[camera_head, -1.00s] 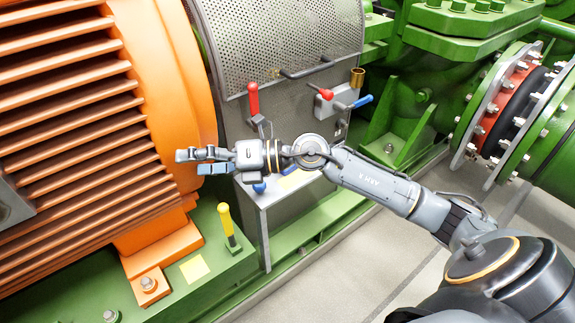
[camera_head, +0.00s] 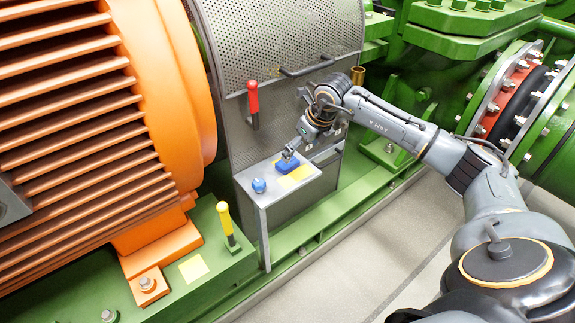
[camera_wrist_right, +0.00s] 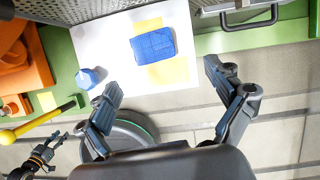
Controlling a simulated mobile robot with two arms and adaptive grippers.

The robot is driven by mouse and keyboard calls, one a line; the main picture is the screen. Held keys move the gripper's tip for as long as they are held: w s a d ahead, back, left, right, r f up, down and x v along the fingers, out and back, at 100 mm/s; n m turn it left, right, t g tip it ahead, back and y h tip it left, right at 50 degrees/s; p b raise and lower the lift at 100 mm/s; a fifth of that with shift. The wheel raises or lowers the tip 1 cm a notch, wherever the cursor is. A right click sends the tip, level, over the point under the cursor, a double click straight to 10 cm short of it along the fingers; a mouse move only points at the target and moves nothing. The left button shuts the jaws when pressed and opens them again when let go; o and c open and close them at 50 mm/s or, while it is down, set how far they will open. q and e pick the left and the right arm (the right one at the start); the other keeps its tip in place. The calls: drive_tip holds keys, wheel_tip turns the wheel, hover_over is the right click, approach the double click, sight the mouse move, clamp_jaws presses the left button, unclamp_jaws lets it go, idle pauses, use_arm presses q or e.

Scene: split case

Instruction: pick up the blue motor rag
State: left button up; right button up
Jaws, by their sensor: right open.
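The blue motor rag (camera_head: 289,166) lies folded on a small pale metal shelf (camera_head: 250,175), partly over a yellow patch. In the right wrist view the rag (camera_wrist_right: 153,46) is a flat blue pad beyond my fingertips, roughly between their lines. My right gripper (camera_head: 293,152) is above the rag in the head view, pointing down. In the wrist view its two fingers (camera_wrist_right: 163,80) are spread with nothing between them. What seems to be my left gripper (camera_wrist_right: 50,150) shows at the lower left of the wrist view; its jaws are unclear.
A blue knob-like object (camera_head: 259,185) stands on the shelf left of the rag. A red-handled lever (camera_head: 253,100) rises behind the shelf. A yellow-handled lever (camera_head: 226,220) stands near the orange motor (camera_head: 170,90). The grey floor (camera_head: 340,260) in front is clear.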

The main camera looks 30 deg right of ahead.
sight(292, 164)
drive_tip(key=x, duration=0.5)
drive_tip(key=shift+a+f+b, duration=0.3)
drive_tip(key=shift+a+f, duration=0.1)
drive_tip(key=shift+a, duration=0.05)
drive_tip(key=shift+w+f, duration=0.15)
drive_tip(key=shift+f, duration=0.15)
use_arm(q)
drive_tip(key=shift+w+r, duration=0.15)
drive_tip(key=shift+r, duration=0.45)
drive_tip(key=shift+w+r, duration=0.15)
drive_tip(key=shift+r, duration=0.45)
use_arm(e)
drive_tip(key=c, duration=1)
